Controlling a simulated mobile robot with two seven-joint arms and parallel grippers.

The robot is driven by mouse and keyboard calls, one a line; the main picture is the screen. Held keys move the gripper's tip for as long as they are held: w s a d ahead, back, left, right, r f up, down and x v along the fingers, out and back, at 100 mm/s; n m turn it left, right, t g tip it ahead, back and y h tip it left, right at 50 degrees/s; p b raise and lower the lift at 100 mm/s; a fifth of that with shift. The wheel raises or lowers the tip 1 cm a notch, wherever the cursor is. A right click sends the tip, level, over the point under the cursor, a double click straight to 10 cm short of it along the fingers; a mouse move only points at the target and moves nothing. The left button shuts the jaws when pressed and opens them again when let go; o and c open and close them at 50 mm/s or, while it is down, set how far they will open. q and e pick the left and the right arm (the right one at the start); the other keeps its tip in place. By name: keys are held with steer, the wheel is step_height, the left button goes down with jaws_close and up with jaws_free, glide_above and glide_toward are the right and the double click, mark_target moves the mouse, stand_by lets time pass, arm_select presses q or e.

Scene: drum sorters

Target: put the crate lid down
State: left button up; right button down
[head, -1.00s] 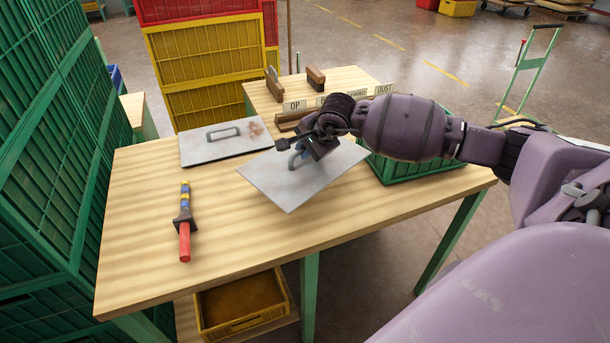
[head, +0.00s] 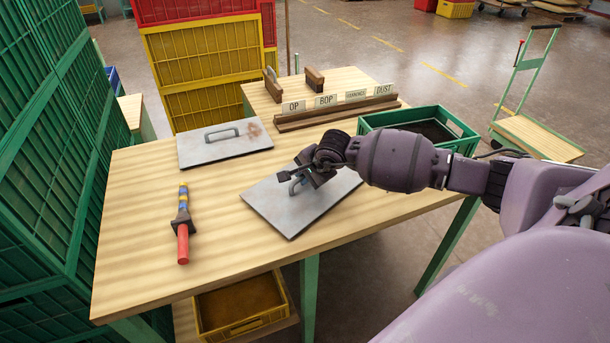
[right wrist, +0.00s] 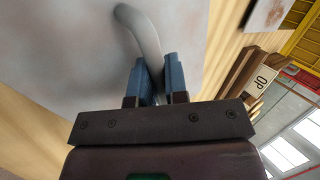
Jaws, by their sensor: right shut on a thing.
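The grey metal crate lid (head: 286,211) is low over the near right part of the wooden table (head: 130,225), apparently lying on or very near its top. My right gripper (head: 300,185) is shut on the lid's handle. In the right wrist view, the blue fingers of the gripper (right wrist: 153,80) close around the curved handle (right wrist: 138,25), with the lid's face (right wrist: 60,50) behind. A second grey lid (head: 225,146) with a rusty patch and a handle lies on the table further back. My left gripper is not in view.
A tool with a red handle (head: 183,243) lies on the table's left. An open green crate (head: 460,141) stands behind my right arm. A wooden rack with labels (head: 340,112) is at the back. Green crates (head: 40,150) are stacked left.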

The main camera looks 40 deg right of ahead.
steer(key=shift+f, duration=0.1)
steer(key=shift+f, duration=0.1)
steer(key=c, duration=1.1)
jaws_free()
steer(key=shift+c, duration=0.2)
